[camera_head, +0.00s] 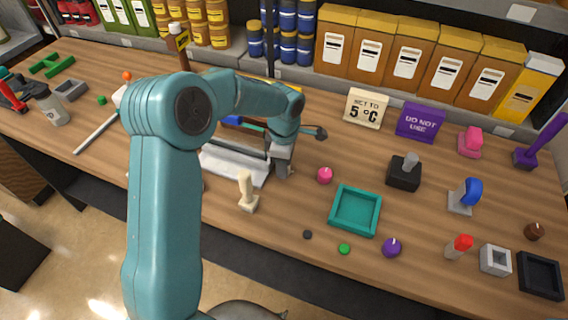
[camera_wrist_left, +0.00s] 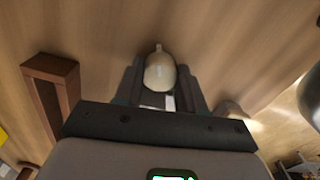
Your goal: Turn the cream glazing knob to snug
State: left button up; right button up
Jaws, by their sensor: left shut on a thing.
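The cream glazing knob (camera_wrist_left: 160,73) shows in the left wrist view as a rounded, glossy cream body with a small nub on top. It sits between the two fingers of my left gripper (camera_wrist_left: 162,85), which is shut on it. The knob is hidden there behind the gripper and arm. I cannot tell the knob's angle or how tight it is. My right gripper is not in view.
A cream upright handle (camera_head: 247,191) stands left of the gripper. A pink knob (camera_head: 324,175) and a teal tray (camera_head: 355,210) lie to the right. Signs reading "SET TO 5°C" (camera_head: 364,108) and "DO NOT USE" (camera_head: 420,122) stand behind.

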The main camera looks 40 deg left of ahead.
pick_arm(q)
jog(key=m+b, duration=0.2)
jog(key=m, duration=0.4)
jog(key=shift+m+b, duration=0.3)
jog(key=shift+m, duration=1.6)
jog(key=o, duration=1.1)
jog(key=shift+d, duration=0.1)
jog(key=shift+c, duration=0.2)
jog(key=shift+s, duration=0.1)
